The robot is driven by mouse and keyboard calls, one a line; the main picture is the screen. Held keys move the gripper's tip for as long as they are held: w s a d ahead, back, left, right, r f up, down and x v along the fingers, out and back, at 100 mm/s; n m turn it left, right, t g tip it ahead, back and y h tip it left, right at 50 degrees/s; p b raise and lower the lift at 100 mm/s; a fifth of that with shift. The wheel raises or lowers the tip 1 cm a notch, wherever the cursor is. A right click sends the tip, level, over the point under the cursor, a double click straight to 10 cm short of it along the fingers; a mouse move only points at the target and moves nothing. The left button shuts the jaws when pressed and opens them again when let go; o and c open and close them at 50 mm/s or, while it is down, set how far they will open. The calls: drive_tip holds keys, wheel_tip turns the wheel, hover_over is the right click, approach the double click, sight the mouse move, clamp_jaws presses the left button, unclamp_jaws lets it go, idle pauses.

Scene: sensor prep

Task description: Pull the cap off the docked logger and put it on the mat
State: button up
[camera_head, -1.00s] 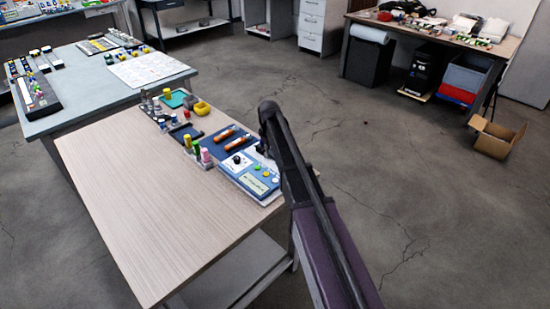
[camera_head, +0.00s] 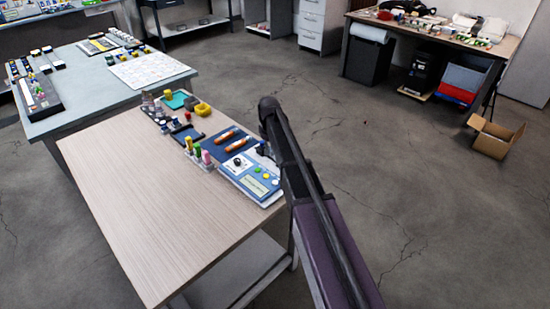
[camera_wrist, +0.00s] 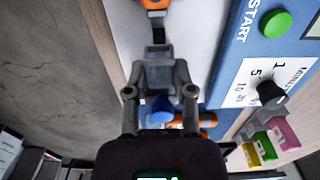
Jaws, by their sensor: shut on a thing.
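In the wrist view my gripper (camera_wrist: 157,53) is shut on a dark piece (camera_wrist: 158,34), which I take to be the cap. Just beyond it an orange body (camera_wrist: 155,4), apparently the docked logger, is cut off by the top edge. Whether cap and logger still touch is unclear. Both lie over a pale surface beside the blue console (camera_wrist: 245,50). In the head view my dark arm hides the gripper and the docked logger. A navy mat (camera_head: 222,133) with two orange cylinders (camera_head: 228,135) on it lies behind the console (camera_head: 250,178).
Pink, green and yellow pegs (camera_head: 197,151) stand left of the console. A yellow ring (camera_head: 202,109) and teal tray (camera_head: 184,97) lie at the back of the wooden table (camera_head: 150,200). Its front left is bare. A grey table (camera_head: 90,105) stands behind.

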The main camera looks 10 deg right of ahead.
drive_tip(key=shift+r+p, duration=1.35)
drive_tip(key=shift+r, duration=0.15)
drive_tip(key=shift+s, duration=0.15)
